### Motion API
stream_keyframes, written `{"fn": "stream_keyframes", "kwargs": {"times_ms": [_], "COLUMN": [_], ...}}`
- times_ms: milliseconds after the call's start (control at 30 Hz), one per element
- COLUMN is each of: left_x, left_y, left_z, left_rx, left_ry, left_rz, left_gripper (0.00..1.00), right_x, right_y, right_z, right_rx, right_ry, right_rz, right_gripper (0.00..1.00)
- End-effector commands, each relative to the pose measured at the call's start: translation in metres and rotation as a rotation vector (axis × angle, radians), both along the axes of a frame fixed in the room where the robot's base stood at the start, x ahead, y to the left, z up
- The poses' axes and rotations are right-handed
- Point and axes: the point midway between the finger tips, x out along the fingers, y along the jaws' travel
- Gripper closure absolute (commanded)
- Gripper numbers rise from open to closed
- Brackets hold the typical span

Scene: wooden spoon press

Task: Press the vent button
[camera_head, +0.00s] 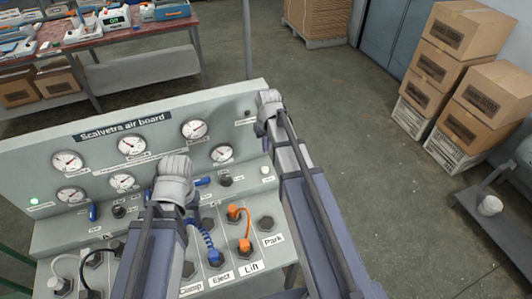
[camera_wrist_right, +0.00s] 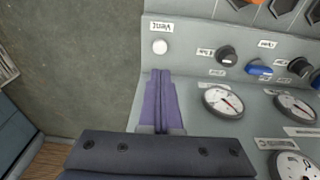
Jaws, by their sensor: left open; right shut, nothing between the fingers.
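The vent button is a small round white button (camera_wrist_right: 160,46) beside an upside-down "Vent" label (camera_wrist_right: 161,27) in the right wrist view. In the head view the white button (camera_head: 265,170) sits at the right end of the board's lower ledge. My right gripper (camera_wrist_right: 158,74) is shut and empty, its purple fingertips just short of the button in the picture; I see no contact. In the head view my right gripper (camera_head: 261,131) is over the board's right end. My left gripper (camera_head: 191,205) is open over the board's middle, its fingers mostly hidden by its own wrist.
The air board (camera_head: 100,140) carries several gauges. A black knob (camera_head: 225,181) and a blue lever (camera_wrist_right: 259,70) are near the button. Orange hose (camera_head: 234,212) and blue hose (camera_head: 207,243) lie on the front panel.

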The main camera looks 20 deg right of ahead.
Motion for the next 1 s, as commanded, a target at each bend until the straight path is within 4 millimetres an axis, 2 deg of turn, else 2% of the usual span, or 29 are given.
{"fn": "stream_keyframes", "kwargs": {"times_ms": [800, 1000], "left_x": [0.000, 0.000], "left_y": [0.000, 0.000], "left_z": [-0.108, -0.129], "left_rx": [0.000, 0.000], "left_ry": [0.000, 0.000], "left_rz": [0.002, 0.002], "left_gripper": [0.45, 0.45], "right_x": [0.014, 0.017], "right_y": [-0.002, -0.003], "right_z": [-0.108, -0.129], "right_rx": [0.000, 0.000], "right_ry": [0.000, 0.000], "right_rz": [0.000, 0.000], "right_gripper": [1.00, 1.00]}}
